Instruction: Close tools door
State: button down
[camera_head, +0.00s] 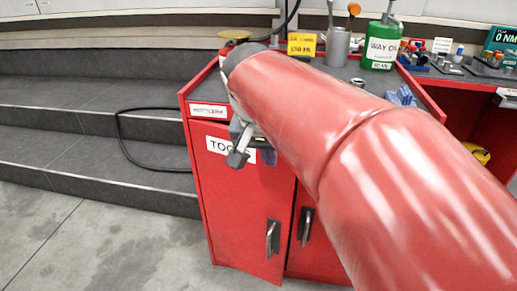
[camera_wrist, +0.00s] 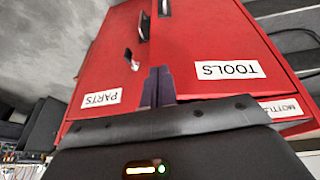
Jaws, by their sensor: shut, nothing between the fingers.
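The red tools door (camera_head: 235,200) is the left door of the cabinet, with a white TOOLS label and a dark handle (camera_head: 272,238) near its free edge. That edge stands slightly out from the neighbouring door, so it looks a little ajar. In the wrist view, the tools door (camera_wrist: 205,40) appears upside down at the right. My gripper (camera_head: 267,157) is at the upper part of the door, partly hidden by my arm. In the wrist view, its dark fingers (camera_wrist: 158,75) are together and empty, near the seam between the doors; contact is unclear.
The parts door (camera_wrist: 103,70) is beside it. On the cabinet top are a green oil can (camera_head: 382,45), a yellow box (camera_head: 301,45) and a metal cup (camera_head: 338,45). Dark steps (camera_head: 90,150) lie left, with a black cable (camera_head: 120,135). Floor in front is clear.

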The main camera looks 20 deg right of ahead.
aim_at(281, 169)
jog(key=w+d+f, duration=0.1)
jog(key=f, duration=0.2)
jog(key=w+d+f+m, duration=0.1)
jog(key=w+d+f, duration=0.1)
jog(key=f, duration=0.1)
jog(key=w+d+f+m, duration=0.1)
jog(key=d+f, duration=0.1)
jog(key=f, duration=0.1)
jog(key=shift+w+f, duration=0.15)
jog(key=shift+w, duration=0.1)
jog(key=shift+w+d, duration=0.3)
jog(key=shift+d, duration=0.05)
